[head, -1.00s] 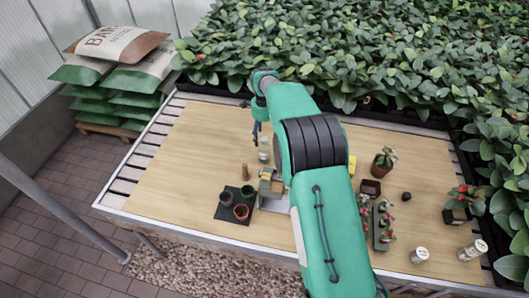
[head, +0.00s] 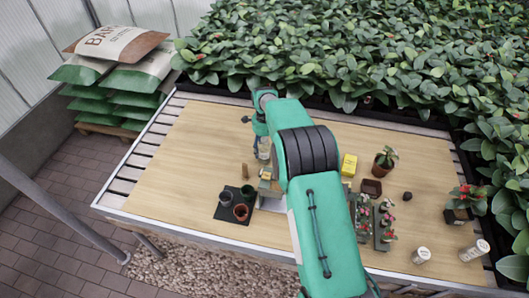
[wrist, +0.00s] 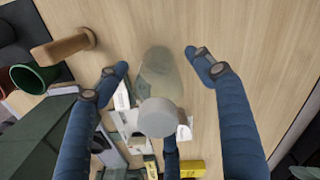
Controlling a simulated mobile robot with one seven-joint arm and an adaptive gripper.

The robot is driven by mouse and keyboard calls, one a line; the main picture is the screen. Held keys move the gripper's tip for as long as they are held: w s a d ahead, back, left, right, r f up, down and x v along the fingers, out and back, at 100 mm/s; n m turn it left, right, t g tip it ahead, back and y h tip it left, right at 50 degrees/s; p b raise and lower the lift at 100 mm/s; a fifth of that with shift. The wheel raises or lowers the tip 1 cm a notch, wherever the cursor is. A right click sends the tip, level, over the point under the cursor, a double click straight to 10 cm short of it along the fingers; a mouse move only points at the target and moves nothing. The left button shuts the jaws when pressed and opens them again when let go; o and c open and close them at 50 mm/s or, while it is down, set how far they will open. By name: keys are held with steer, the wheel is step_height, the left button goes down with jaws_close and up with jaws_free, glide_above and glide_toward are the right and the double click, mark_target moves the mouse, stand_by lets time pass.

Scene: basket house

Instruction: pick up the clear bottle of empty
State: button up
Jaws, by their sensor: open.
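The clear bottle (wrist: 160,75) with a pale grey cap (wrist: 160,117) stands on the wooden table and is seen from above in the wrist view. My gripper (wrist: 160,62) is open around it, with one blue finger to its left and one to its right. A gap shows between each fingertip and the bottle. In the head view the bottle (head: 264,150) is partly hidden beside my gripper (head: 259,155). I cannot see any contents in it.
A wooden peg (wrist: 62,47) lies left of the fingers in the wrist view. Small pots (head: 240,211) stand on a dark mat (head: 229,217). The table's left side is clear.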

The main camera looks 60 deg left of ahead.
mark_target(264, 155)
steer(key=shift+s+d+f+b, duration=0.1)
steer(key=shift+f+b, duration=0.15)
steer(key=shift+f, duration=1.05)
steer(key=shift+s+f+b, duration=0.1)
steer(key=shift+f+b, duration=0.1)
steer(key=shift+f, duration=1.05)
steer(key=c, duration=1.2)
